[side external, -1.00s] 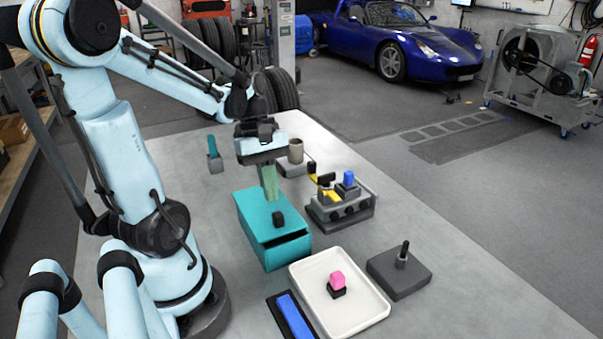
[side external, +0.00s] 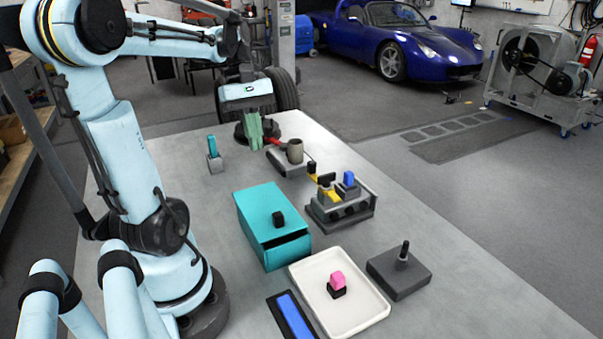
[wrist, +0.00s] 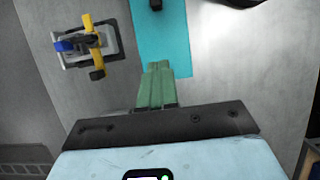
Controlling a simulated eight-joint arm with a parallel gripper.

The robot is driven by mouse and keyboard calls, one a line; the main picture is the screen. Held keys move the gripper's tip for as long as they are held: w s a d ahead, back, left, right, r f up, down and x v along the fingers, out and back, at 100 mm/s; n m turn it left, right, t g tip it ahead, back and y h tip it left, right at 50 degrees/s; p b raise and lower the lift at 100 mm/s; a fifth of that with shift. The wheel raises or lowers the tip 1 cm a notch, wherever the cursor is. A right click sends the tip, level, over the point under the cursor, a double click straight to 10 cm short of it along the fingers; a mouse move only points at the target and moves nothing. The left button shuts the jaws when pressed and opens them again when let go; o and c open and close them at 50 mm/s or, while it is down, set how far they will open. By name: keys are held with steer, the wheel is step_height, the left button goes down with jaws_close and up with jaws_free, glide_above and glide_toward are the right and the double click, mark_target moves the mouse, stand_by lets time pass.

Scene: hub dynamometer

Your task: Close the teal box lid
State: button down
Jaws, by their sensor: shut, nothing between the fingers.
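The teal box (side external: 287,254) stands on the table in the middle of the side view. Its teal lid (side external: 262,208), with a small black knob (side external: 278,219), lies over the top. A dark gap shows under the lid's front edge, and I cannot tell whether it is fully seated. In the wrist view the lid (wrist: 163,35) shows beyond my fingertips. My gripper (side external: 256,142) has green fingers, shut and empty. It is raised beyond the box, toward the table's far end, apart from the lid. The fingers also show in the wrist view (wrist: 158,68).
Right of the box is a grey fixture (side external: 340,205) with yellow and blue parts. A cup (side external: 295,150) stands on a grey block behind. A teal-handled piece (side external: 213,148) stands at left.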

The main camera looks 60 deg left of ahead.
mark_target(280, 215)
steer(key=x, duration=0.9)
steer(key=shift+d+f, duration=0.1)
steer(key=shift+f, duration=0.05)
steer(key=d, duration=0.3)
steer(key=shift+f, duration=0.25)
steer(key=shift+d, duration=0.6)
steer(key=shift+d, duration=0.1)
steer(key=shift+d, duration=1.4)
steer(key=shift+a, duration=0.1)
